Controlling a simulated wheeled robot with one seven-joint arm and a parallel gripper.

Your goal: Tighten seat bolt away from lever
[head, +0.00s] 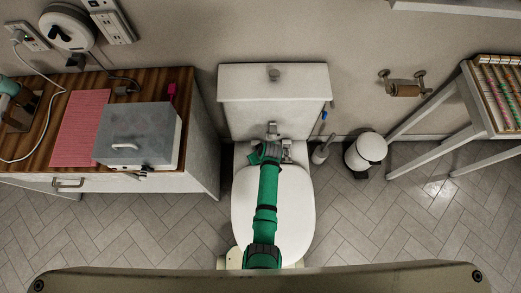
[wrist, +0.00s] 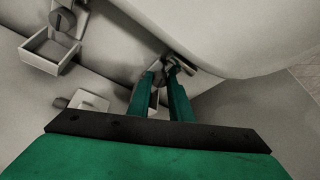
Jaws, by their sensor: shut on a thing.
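The white toilet has its seat lid (head: 295,208) down, and its tank (head: 275,100) stands against the wall. Small hinge fittings (head: 287,150) sit between the lid and the tank. In the wrist view my gripper (wrist: 163,76) has its two green fingers close together on a small dark seat bolt (wrist: 158,82) beside the pale curved rim. The fingers hide most of this bolt. Another dark bolt (wrist: 62,20) shows at upper left, next to an open box-like cap (wrist: 48,52).
A wooden-topped cabinet (head: 182,85) with a grey box (head: 140,135) stands left. A toilet brush (head: 320,155) and a small bin (head: 367,150) stand right of the toilet. A white side table (head: 440,108) is further right. Floor is clear between bin and table.

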